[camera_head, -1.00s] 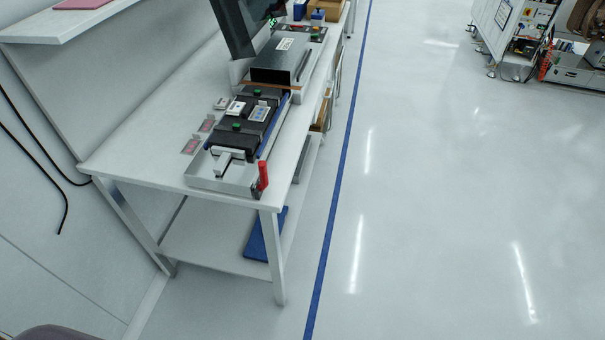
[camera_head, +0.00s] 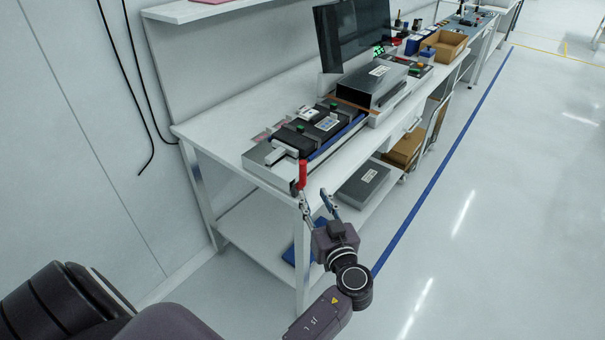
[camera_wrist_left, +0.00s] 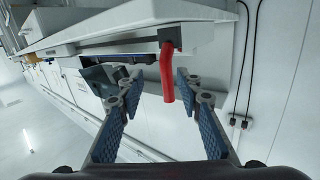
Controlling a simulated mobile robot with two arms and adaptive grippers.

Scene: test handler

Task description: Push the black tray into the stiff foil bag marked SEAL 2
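The black tray (camera_head: 315,131), with green knobs and labelled items on it, lies in a pale channel on the bench. Beyond it, a silver-grey foil bag (camera_head: 384,73) with a dark open end faces the tray; its label is too small to read. A pale pusher block (camera_head: 284,150) sits at the tray's near end. A red handle (camera_head: 303,173) hangs at the channel's near corner and shows in the left wrist view (camera_wrist_left: 167,78). My left gripper (camera_head: 317,199) is open just below the handle, fingers pointing towards it; it appears not to touch. My right gripper is out of view.
A monitor (camera_head: 352,35) stands behind the bag. A cardboard bin (camera_head: 440,47) is farther along the bench. A grey labelled package (camera_head: 363,184) and a blue item (camera_head: 298,248) lie on the lower shelf. The floor at right is clear.

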